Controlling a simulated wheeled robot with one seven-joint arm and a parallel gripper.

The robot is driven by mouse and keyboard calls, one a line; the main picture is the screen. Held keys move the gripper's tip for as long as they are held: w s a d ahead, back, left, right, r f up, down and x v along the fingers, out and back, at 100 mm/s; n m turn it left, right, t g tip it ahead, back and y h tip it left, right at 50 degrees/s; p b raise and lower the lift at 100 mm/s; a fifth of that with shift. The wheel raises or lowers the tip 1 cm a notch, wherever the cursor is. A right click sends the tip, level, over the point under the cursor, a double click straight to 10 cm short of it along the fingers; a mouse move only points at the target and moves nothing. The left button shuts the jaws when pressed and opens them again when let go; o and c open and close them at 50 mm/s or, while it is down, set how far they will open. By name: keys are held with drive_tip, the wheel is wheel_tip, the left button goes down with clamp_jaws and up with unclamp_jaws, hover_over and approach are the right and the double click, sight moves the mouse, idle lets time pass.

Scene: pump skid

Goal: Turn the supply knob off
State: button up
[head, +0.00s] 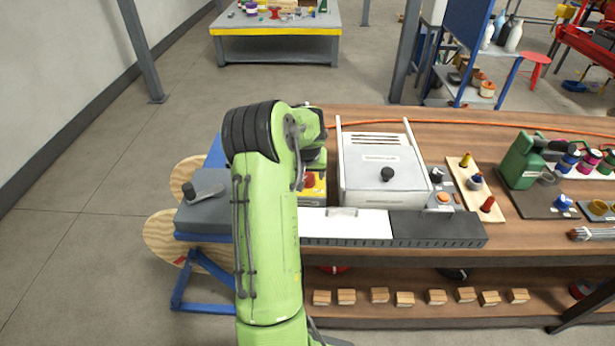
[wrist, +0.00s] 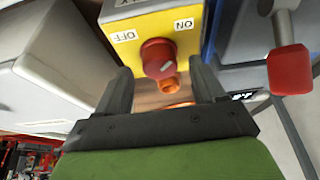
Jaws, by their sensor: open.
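The supply knob looks to be the red round knob (wrist: 157,57) on a yellow box (wrist: 185,42) with white ON and OFF labels in the wrist view. A short pale mark on it lies at a slant; I cannot tell surely which label it points to. My gripper (wrist: 161,70) is open, with one finger on each side of the knob and visible gaps between. In the head view the red knob (head: 309,180) and the yellow box (head: 313,190) show just right of my green arm, which partly hides them. My fingers are not clear there.
A white cabinet (head: 380,150) with a black knob stands close right of the yellow box. A grey box (head: 205,215) with a lever is left of my arm. An orange part (wrist: 168,84) sits by the knob. A red-ended lever (wrist: 289,70) stands right in the wrist view.

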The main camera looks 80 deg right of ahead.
drive_tip(key=shift+d+f, duration=0.25)
drive_tip(key=shift+f, duration=0.4)
drive_tip(key=c, duration=1.1)
drive_tip(key=shift+o, duration=0.2)
drive_tip(key=shift+n, duration=0.3)
drive_tip(key=n+t, duration=0.1)
drive_tip(key=n, duration=0.2)
drive_tip(key=shift+s+n+y, duration=0.15)
drive_tip(key=shift+n+y, duration=0.15)
drive_tip(key=n, duration=0.2)
drive_tip(key=n+t+y+p, duration=0.1)
drive_tip(key=n, duration=0.1)
drive_tip(key=shift+d+r+n+t, duration=0.1)
drive_tip(key=shift+d+n+t, duration=0.05)
drive_tip(key=shift+n+t, duration=0.15)
drive_tip(key=n+y+p, duration=0.1)
drive_tip(key=n+p, duration=0.1)
drive_tip(key=n+t+y+p, duration=0.1)
drive_tip(key=n+p, duration=0.1)
drive_tip(key=n, duration=0.1)
drive_tip(key=shift+s+d+r, duration=0.1)
drive_tip(key=n+y+p, duration=0.1)
drive_tip(key=n+p, duration=0.3)
drive_tip(key=shift+d+y, duration=0.1)
drive_tip(key=shift+y, duration=0.2)
